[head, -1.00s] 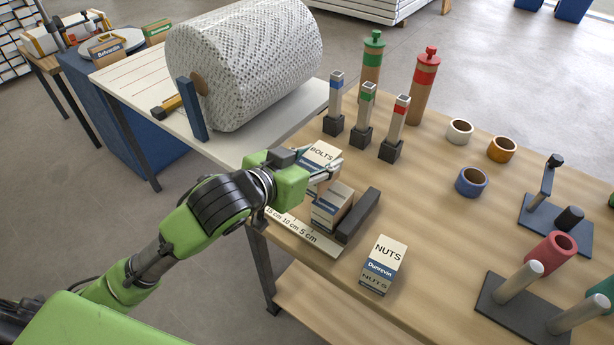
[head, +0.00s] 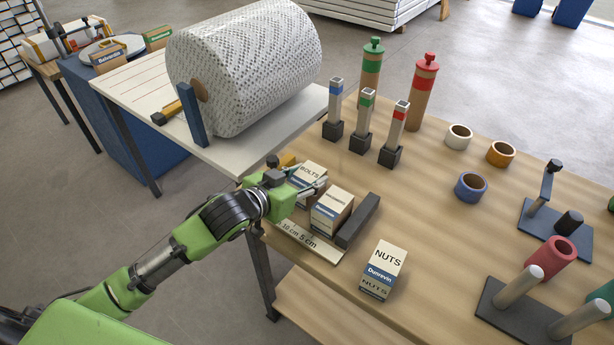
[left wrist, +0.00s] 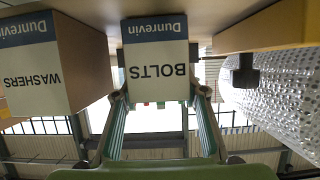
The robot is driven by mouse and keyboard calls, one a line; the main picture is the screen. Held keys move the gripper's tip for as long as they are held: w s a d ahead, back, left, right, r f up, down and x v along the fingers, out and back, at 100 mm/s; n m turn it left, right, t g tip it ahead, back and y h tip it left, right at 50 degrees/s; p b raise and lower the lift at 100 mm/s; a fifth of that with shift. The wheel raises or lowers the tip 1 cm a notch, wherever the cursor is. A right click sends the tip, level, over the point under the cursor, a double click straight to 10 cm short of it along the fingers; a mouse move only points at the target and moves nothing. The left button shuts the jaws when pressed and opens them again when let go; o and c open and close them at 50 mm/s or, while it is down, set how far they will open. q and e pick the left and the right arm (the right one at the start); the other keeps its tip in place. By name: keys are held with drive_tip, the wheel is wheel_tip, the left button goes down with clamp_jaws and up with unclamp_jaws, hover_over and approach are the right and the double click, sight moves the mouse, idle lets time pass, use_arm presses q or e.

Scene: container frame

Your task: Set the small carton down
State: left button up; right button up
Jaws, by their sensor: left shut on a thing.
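The small BOLTS carton (head: 310,172) is white with a blue band. It is between the fingers of my left gripper (head: 318,186), which is shut on it. The left wrist view shows the same BOLTS carton (left wrist: 156,62) upside down between the fingers (left wrist: 160,100). Its base is at or very close to the table top; I cannot tell if it touches. The WASHERS carton (head: 331,212) stands beside it, with a gap between them, and also shows in the left wrist view (left wrist: 38,75). My right gripper is not in view.
A dark stop bar (head: 358,220) lies right of the WASHERS carton, and a marked ruler strip (head: 308,242) runs along the front. A yellow object (head: 287,160) is behind the BOLTS carton. Socketed posts (head: 364,122) stand farther back.

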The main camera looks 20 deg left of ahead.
use_arm(q)
drive_tip(key=o, duration=1.4)
drive_tip(key=shift+f, duration=0.1)
drive_tip(key=shift+b+v, duration=0.5)
drive_tip(key=shift+v, duration=5.6)
